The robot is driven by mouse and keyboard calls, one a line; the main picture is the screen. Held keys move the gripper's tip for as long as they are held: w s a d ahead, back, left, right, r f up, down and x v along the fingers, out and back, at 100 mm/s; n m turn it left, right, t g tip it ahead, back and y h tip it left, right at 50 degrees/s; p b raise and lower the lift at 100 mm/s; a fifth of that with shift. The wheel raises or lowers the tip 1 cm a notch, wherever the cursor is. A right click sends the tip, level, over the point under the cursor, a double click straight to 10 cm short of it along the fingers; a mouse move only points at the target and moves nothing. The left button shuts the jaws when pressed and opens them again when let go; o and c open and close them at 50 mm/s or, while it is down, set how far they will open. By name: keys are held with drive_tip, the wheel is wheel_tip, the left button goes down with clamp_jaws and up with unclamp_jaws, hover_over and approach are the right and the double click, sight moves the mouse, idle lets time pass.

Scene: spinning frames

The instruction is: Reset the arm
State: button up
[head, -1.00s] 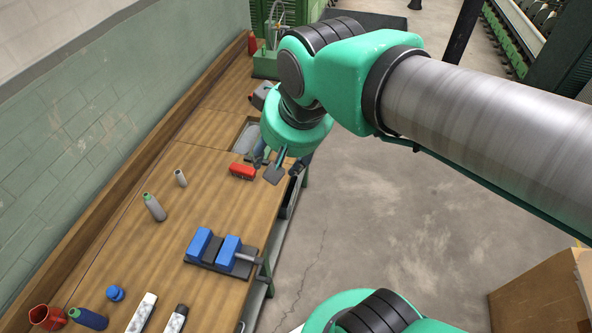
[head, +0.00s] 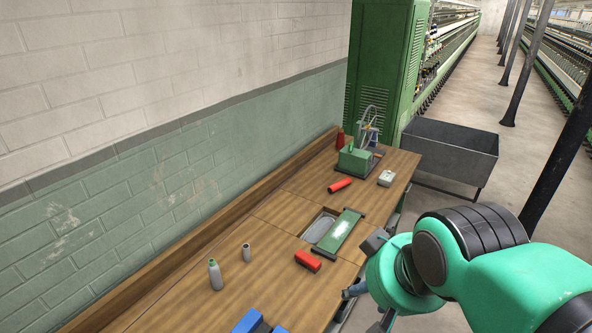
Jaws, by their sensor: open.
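My arm, green with dark ribbed joints, enters the head view from the lower right. My gripper (head: 369,304) points down at the bench's right edge, to the right of and below a red block (head: 307,261). Its fingers are apart, with nothing seen between them. The fingertips are partly hidden by the wrist and cut off near the frame's bottom.
The wooden bench (head: 205,273) runs along a wall. A dark bin (head: 452,148) stands beyond; open floor lies right.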

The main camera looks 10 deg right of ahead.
wheel_tip(320, 180, down, 13)
drive_tip(key=b, duration=1.2)
